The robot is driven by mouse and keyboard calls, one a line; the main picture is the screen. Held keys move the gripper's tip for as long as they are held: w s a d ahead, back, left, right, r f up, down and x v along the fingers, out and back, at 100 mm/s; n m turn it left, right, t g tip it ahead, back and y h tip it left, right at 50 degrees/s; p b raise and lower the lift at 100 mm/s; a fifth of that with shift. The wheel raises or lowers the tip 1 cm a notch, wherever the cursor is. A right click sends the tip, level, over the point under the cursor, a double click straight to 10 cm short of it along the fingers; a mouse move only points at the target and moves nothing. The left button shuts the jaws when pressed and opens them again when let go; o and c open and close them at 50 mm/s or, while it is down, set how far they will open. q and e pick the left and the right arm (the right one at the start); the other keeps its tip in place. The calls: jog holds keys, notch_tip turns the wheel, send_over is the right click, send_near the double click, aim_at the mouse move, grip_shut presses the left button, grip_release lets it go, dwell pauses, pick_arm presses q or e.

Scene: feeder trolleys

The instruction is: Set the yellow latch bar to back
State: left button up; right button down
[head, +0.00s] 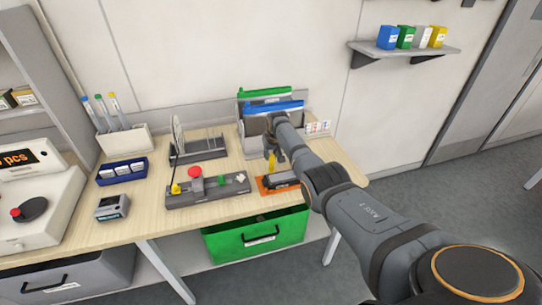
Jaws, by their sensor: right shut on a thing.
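A small upright yellow piece, which looks like the yellow latch bar (272,163), stands above a dark device on an orange base (264,188) near the table's front right. My right gripper (271,152) comes down over it from the right and is shut on its upper part. The gripper and arm hide part of the bar and device, so I cannot tell which way the bar is set. My left gripper is out of view.
A grey panel with a red knob (196,182) lies just left of the device. Behind stand a rack (198,150) and a bin with green and blue folders (265,93).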

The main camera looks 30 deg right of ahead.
jog(key=shift+w+d, duration=0.1)
jog(key=shift+w, duration=0.05)
jog(key=shift+w, duration=0.1)
dwell(0.6)
jog(key=c, duration=1.6)
grip_release()
jog(key=shift+c, duration=0.2)
jog(key=o, duration=0.4)
jog(key=shift+w+f, duration=0.15)
jog(key=shift+f, duration=0.1)
jog(key=shift+r, duration=0.1)
jog(key=v, duration=1.2)
